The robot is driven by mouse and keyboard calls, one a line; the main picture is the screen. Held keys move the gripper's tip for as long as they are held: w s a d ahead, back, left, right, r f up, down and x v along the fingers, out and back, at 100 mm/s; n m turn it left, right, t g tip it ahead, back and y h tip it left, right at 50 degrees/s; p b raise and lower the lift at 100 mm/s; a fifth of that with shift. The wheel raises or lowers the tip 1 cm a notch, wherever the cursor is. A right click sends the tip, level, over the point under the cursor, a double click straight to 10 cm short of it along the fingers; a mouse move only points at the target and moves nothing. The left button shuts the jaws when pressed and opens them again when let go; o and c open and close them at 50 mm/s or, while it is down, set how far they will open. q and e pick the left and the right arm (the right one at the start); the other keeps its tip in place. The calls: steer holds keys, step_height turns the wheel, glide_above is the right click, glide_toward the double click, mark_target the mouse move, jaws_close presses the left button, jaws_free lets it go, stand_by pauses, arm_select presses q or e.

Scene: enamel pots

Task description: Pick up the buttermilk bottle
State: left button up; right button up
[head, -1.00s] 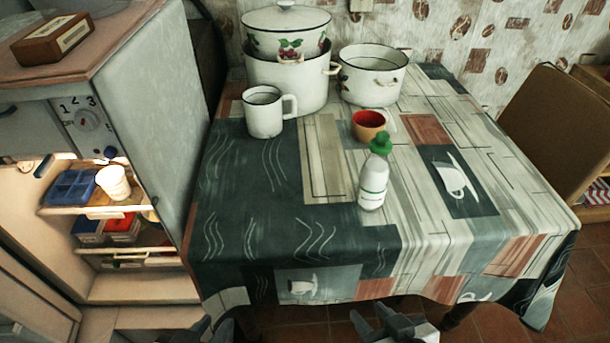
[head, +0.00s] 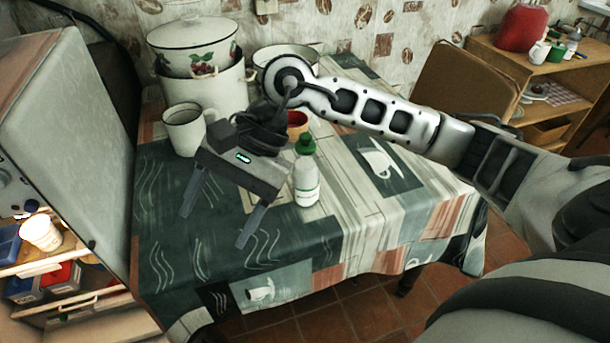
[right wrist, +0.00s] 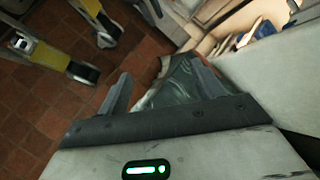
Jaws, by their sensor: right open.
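The buttermilk bottle (head: 306,183), white with a green cap, stands upright on the cloth-covered table (head: 340,240) in the head view. My right gripper (head: 214,226) is open and empty. It hangs over the table to the left of the bottle, fingers pointing toward the table's front left. Its body comes close to the bottle in the picture; I cannot tell the gap. In the right wrist view the open fingers (right wrist: 158,67) show with nothing between them, and the bottle is not seen. My left gripper is out of view.
A white mug (head: 183,130), a lidded pot (head: 193,45) and a second pot (head: 270,58) stand at the back. A red-brown bowl (head: 297,120) is partly hidden by my right arm. An open fridge is at the left. The table's front is clear.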

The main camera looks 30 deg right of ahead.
steer(key=w+d+r+n+t+h, duration=0.2)
steer(key=w+d+h, duration=0.2)
steer(key=d, duration=0.3)
steer(key=t+h, duration=0.2)
steer(key=h, duration=0.4)
glide_toward(305, 146)
steer(key=shift+n, duration=0.3)
steer(key=x, duration=0.2)
steer(key=p+x, duration=0.1)
steer(key=x, duration=0.3)
steer(key=shift+d+f, duration=0.3)
steer(key=shift+d, duration=0.15)
steer(key=shift+a+p+x, duration=0.2)
steer(key=shift+p+x, duration=0.2)
steer(key=shift+x, duration=1.15)
steer(key=shift+a+p+x, duration=0.2)
steer(key=shift+p+x, duration=0.15)
steer(key=shift+x, duration=1.2)
steer(key=shift+c, duration=0.4)
jaws_close()
